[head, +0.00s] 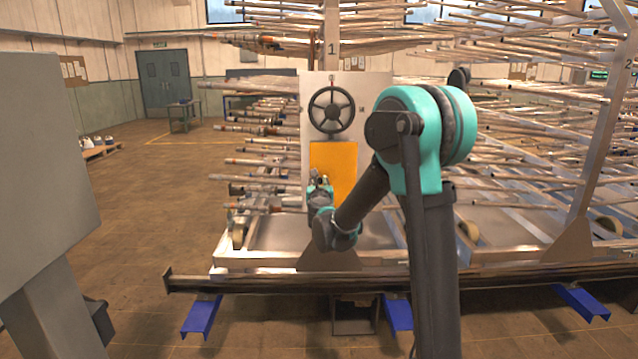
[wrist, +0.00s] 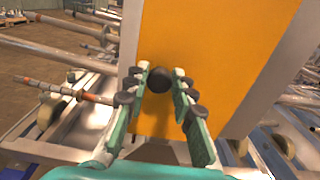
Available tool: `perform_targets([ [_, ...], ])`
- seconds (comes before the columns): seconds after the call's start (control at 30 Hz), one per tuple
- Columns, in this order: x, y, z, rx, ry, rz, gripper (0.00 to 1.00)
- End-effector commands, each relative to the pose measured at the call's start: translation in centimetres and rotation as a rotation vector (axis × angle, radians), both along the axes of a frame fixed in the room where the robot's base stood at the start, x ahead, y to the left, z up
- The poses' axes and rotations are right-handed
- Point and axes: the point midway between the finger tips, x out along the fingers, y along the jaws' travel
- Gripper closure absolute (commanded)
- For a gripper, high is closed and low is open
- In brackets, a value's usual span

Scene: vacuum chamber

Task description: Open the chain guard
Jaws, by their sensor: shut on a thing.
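The chain guard is an orange-yellow panel (head: 336,165) on the front of a pale grey plate (head: 376,125), below a black handwheel (head: 331,110). In the wrist view the guard (wrist: 205,45) fills the middle, and a round black knob (wrist: 159,80) stands out from it. My gripper (head: 319,178) is at the guard's lower left side in the head view. In the wrist view its two fingers (wrist: 160,71) are on either side of the knob and shut on it. The guard looks closed against the plate. My gripper hides part of its lower left in the head view.
Long metal rods on a large rack (head: 510,130) fill the space behind and to both sides. A dark rail (head: 270,284) on blue supports (head: 201,317) runs along the floor in front. A grey box (head: 45,170) stands at the near left. Open floor lies at left.

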Motion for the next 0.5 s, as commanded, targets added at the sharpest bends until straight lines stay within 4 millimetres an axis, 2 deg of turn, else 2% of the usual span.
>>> perform_targets([
  [0.27,-0.4,-0.2,0.0,0.0,0.0,0.029,1.0],
  [0.5,-2.1,-1.2,0.0,0.0,0.0,0.149,1.0],
])
